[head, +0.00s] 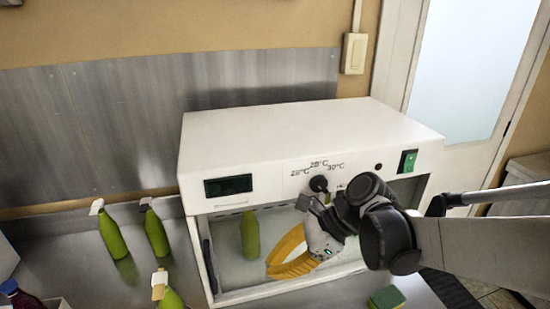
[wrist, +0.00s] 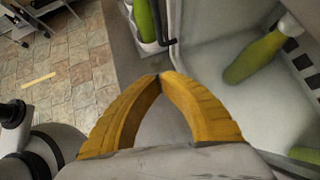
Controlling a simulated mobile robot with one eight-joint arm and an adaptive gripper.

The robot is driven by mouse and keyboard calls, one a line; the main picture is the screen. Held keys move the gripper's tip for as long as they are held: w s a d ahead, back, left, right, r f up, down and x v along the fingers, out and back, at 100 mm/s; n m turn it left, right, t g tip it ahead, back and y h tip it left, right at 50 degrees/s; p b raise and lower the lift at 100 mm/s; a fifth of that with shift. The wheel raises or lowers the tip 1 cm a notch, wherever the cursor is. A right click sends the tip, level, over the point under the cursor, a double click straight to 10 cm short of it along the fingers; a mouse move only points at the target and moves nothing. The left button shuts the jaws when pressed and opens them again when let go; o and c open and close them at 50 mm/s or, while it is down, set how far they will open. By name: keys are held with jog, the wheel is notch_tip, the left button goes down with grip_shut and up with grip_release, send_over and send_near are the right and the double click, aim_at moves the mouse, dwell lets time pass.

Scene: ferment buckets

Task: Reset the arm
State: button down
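My gripper (head: 272,266), with yellow fingers, is in front of the open front of a white incubator box (head: 300,140). In the wrist view my gripper (wrist: 158,77) has its two fingertips together with nothing seen between them. A green bottle (head: 250,236) stands inside the box, left of my gripper. In the wrist view a green bottle (wrist: 255,58) shows inside the white interior at the upper right, apart from the fingers. My arm reaches in from the right and hides part of the box front.
Green bottles with pale tags (head: 112,235) (head: 157,234) stand on the metal counter at left, another (head: 171,298) nearer. A sponge (head: 386,298) lies at front right. The box has a black knob (head: 319,184) and a green switch (head: 407,161). A wall lies behind.

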jog(key=s+d+n+t+h+b, duration=0.1)
jog(key=s+d+n+t+h, duration=0.2)
jog(key=d+n, duration=0.5)
jog(key=s+d+n+t+h+b, duration=0.1)
jog(key=s+d+n+t+h, duration=0.2)
jog(key=d+n, duration=0.5)
jog(key=d+t+h, duration=0.1)
jog(key=d+h, duration=0.1)
jog(key=d, duration=0.2)
jog(key=shift+s+r+n+t+h, duration=0.2)
jog(key=shift+r+n+t+h, duration=0.1)
jog(key=shift+n+t+h, duration=0.1)
